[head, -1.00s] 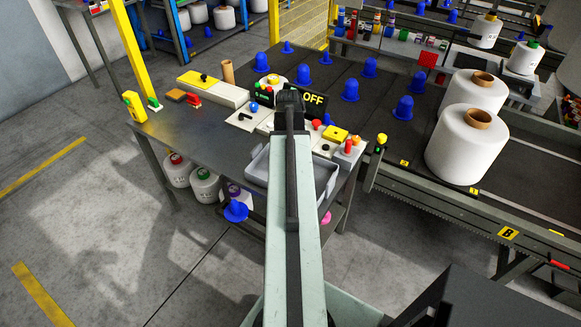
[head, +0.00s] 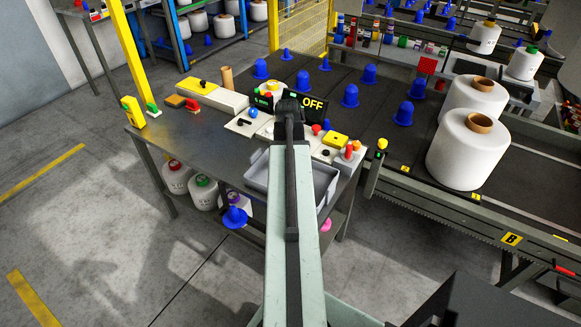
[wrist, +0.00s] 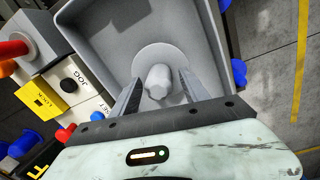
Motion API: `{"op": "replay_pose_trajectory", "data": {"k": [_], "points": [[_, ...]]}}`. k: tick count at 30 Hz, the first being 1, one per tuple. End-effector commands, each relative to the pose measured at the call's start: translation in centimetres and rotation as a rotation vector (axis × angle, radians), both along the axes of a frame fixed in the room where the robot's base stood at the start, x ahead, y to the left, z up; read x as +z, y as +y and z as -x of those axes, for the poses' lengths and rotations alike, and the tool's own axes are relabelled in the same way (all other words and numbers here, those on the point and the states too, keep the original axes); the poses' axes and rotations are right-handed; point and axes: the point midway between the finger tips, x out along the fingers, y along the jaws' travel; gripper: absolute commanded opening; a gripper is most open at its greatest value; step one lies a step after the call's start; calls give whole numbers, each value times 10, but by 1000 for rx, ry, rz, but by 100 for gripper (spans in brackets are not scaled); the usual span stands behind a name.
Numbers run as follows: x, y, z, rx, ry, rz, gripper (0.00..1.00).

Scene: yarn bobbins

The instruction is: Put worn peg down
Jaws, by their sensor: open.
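The worn peg (wrist: 158,82) is a plain grey peg with a round flat base. In the wrist view it stands inside the grey tray (wrist: 100,38), near one end. My gripper (wrist: 160,76) is open, with one finger on either side of the peg and a gap visible to each. In the head view the tray (head: 328,184) is at the table's front edge, partly behind my arm. My arm hides the peg and my fingers there.
The work table (head: 185,140) carries a control panel with buttons and an OFF display (head: 312,104). Blue pegs (head: 350,96) stand on the dark belt behind. Large white bobbins (head: 466,150) stand at right. Floor at left is clear.

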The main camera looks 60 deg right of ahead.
Motion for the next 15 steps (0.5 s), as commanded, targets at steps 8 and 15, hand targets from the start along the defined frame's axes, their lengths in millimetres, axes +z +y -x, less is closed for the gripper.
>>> {"op": "replay_pose_trajectory", "data": {"k": [8,15], "points": [[51,2,-1,1,0,0,53],[105,5,-2,1,0,0,53]]}}
